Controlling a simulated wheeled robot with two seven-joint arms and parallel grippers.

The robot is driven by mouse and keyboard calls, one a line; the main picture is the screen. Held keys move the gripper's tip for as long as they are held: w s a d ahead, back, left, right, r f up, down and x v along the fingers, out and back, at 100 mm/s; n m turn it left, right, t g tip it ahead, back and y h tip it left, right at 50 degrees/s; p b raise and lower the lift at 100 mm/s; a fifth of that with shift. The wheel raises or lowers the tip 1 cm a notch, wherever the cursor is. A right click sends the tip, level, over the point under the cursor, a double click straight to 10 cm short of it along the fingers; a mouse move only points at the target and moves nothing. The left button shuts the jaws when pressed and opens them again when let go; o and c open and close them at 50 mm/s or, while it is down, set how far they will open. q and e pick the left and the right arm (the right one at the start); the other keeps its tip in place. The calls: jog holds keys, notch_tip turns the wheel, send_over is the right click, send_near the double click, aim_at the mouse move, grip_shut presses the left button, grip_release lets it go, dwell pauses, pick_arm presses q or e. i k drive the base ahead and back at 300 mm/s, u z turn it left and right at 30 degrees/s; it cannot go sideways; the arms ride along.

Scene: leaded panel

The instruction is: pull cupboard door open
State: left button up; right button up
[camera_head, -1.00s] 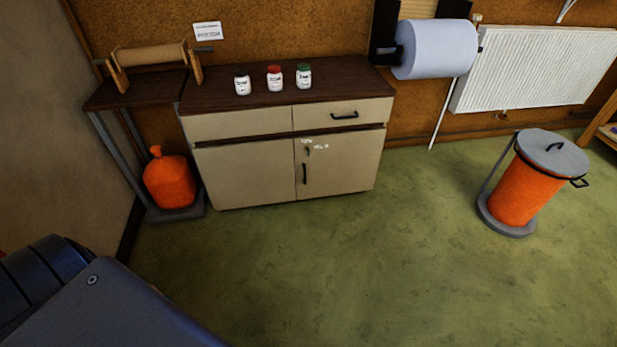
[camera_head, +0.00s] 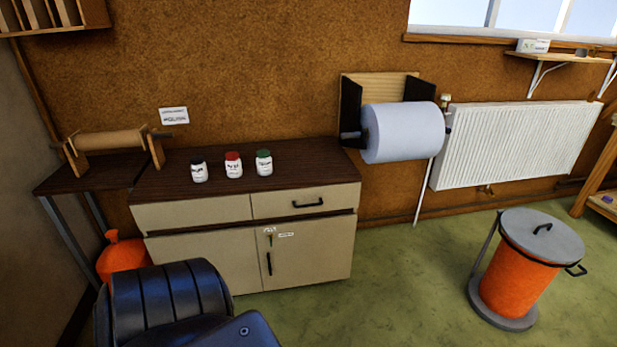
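The cupboard (camera_head: 315,258) is a low beige cabinet with a dark wood top, standing against the brown wall. Its right door is shut and has a dark vertical handle (camera_head: 269,264), with a small key and labels above it. Two drawer fronts sit above the doors; the right drawer (camera_head: 335,199) has a black handle. Neither of my grippers shows in this view.
Three small jars (camera_head: 233,165) stand on the cupboard top. An orange bin (camera_head: 515,285) with a grey lid stands at the right. An orange container (camera_head: 122,255) is left of the cupboard. A blue paper roll (camera_head: 403,132) and a white radiator (camera_head: 515,143) are on the wall. Green floor before the door is clear.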

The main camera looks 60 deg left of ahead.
aim_at(307, 252)
jog(key=u, duration=0.05)
jog(key=i, duration=0.75)
jog(key=u, duration=0.9)
jog(key=i, duration=0.6)
jog(key=u, duration=0.6)
